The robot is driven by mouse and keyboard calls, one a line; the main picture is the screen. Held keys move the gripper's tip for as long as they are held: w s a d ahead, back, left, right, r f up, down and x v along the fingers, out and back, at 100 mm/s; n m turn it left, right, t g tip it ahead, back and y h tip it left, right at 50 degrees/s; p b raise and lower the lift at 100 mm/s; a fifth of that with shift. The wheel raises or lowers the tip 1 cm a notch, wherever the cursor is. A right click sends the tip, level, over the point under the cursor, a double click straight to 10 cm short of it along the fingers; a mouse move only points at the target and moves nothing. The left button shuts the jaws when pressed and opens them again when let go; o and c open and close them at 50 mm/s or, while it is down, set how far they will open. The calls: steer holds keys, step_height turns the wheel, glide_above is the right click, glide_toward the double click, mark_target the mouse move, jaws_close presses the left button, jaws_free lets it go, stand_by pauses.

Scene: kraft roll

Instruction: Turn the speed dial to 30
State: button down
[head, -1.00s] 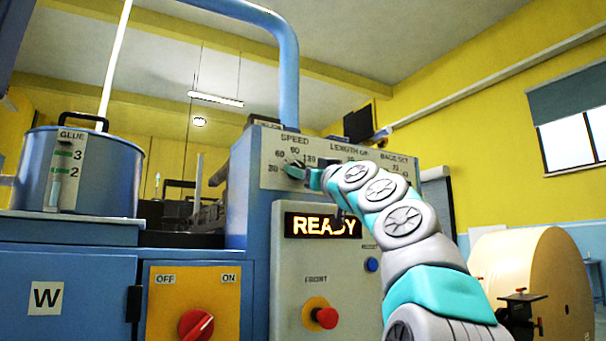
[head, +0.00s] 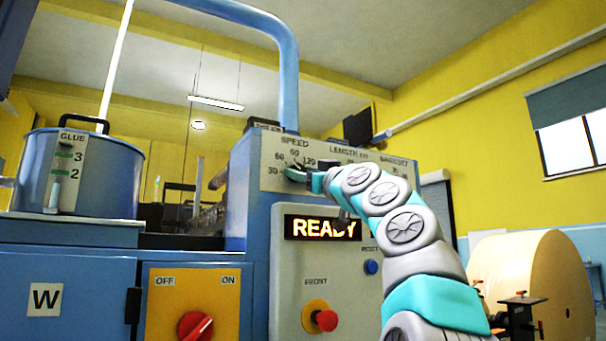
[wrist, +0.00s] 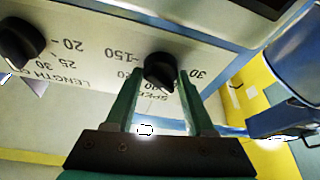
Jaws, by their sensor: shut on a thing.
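The speed dial (wrist: 161,70) is a black knob on the pale control panel (wrist: 90,65), seen upside down in the wrist view. The two green fingers of my gripper (wrist: 158,78) stand on either side of it and are shut on it. The 30 mark shows just beyond the right finger and the 150 mark to the left. The fingers hide part of the scale, and I cannot tell which number the pointer is at. In the head view the dial (head: 295,174) sits under the SPEED label, mostly covered by my gripper (head: 308,178).
A second black knob (wrist: 20,42), for length, is beside the speed dial. Below the panel are a READY display (head: 322,228), a blue button (head: 371,267) and a red button (head: 326,320). A glue pot (head: 100,170) stands left; a paper roll (head: 535,285) is at right.

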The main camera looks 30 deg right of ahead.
steer(key=shift+a+n, duration=0.1)
steer(key=shift+n, duration=0.4)
stand_by(0.4)
steer(key=shift+r, duration=0.1)
stand_by(0.3)
steer(key=shift+w+y, duration=0.15)
steer(key=shift+y, duration=0.15)
steer(key=shift+d+n, duration=0.2)
steer(key=shift+n, duration=0.1)
